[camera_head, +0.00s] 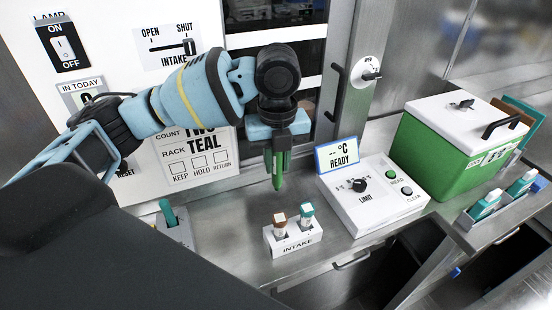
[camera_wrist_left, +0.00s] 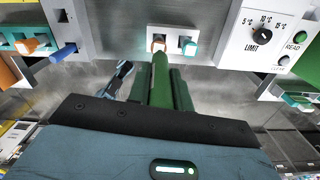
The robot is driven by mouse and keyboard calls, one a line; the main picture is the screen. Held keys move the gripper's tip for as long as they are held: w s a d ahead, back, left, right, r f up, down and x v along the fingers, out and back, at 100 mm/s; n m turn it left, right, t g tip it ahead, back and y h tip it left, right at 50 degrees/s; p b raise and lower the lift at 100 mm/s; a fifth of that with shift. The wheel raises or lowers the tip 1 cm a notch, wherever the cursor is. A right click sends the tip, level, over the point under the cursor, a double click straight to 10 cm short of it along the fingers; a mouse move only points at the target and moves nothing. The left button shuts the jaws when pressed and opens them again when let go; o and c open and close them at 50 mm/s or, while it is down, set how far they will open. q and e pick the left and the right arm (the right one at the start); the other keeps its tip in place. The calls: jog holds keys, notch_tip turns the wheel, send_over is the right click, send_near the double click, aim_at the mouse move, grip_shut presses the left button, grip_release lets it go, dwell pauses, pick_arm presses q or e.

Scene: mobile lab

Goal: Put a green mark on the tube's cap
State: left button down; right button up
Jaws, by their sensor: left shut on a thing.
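My left gripper (camera_head: 279,148) is shut on a green marker (camera_head: 277,176), which points down with its tip in the air above and behind the white intake rack (camera_head: 296,246). The marker also shows in the left wrist view (camera_wrist_left: 161,78), where its tip lines up with the brown-capped tube. The rack holds two upright tubes: one with a brown-red cap (camera_head: 280,219) at left and one with a teal cap (camera_head: 306,209) at right. Both caps have a pale top; I see no clear green mark on either. The marker appears apart from both caps. My right gripper is not in view.
A white control box (camera_head: 374,202) with a knob and a READY display stands right of the rack. A green cooler (camera_head: 445,150) with a white lid is farther right, beside a tray of teal-capped items (camera_head: 503,212). Bare steel counter (camera_head: 232,232) lies left of the rack.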

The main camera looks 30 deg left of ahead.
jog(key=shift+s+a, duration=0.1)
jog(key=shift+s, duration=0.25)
pick_arm(q)
jog(key=shift+d, duration=0.1)
